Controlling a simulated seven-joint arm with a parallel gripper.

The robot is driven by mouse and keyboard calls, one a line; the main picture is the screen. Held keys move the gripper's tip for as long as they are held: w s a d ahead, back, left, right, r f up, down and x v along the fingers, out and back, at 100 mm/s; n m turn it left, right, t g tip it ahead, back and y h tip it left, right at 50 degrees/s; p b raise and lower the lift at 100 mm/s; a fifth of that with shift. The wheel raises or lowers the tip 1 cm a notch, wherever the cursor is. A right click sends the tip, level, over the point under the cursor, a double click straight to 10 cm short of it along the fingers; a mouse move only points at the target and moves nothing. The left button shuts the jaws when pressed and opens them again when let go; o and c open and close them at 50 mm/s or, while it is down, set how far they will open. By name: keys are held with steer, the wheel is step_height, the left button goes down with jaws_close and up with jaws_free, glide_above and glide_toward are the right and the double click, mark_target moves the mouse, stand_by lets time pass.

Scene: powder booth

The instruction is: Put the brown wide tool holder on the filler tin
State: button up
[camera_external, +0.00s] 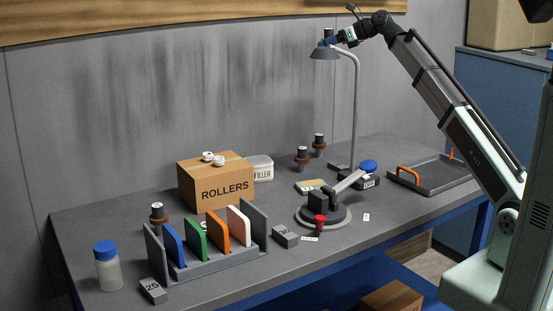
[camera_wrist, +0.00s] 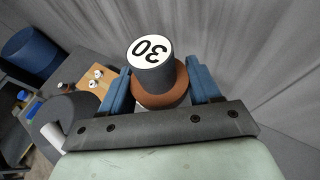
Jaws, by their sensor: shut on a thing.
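My gripper (camera_external: 329,42) is high above the back of the bench, beside the lamp head. In the wrist view its two blue fingers (camera_wrist: 160,92) are shut on a tool holder (camera_wrist: 152,65). This holder has a dark grey body, a white top marked 30 and a wide brown flange. In the external view it is only a small dark shape at the fingertips. The filler tin (camera_external: 263,168), pale and marked FILLER, stands on the bench behind the right side of the rollers box, which partly hides it. The tin is below and left of my gripper, well apart from it.
The desk lamp (camera_external: 356,110) stands close to my gripper. The ROLLERS box (camera_external: 215,185) has white rolls on top. Other brown-flanged holders stand by the lamp (camera_external: 302,157) and behind the slotted rack (camera_external: 190,268). A grey tray (camera_external: 432,178) lies at right.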

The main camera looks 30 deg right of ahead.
steer(key=w+a, duration=0.4)
steer(key=a, duration=1.1)
glide_above(255, 165)
step_height(255, 165, down, 24)
steer(key=shift+n+y, duration=0.4)
steer(key=shift+f, duration=5.85)
steer(key=shift+s+f, duration=0.1)
steer(key=o, duration=1.5)
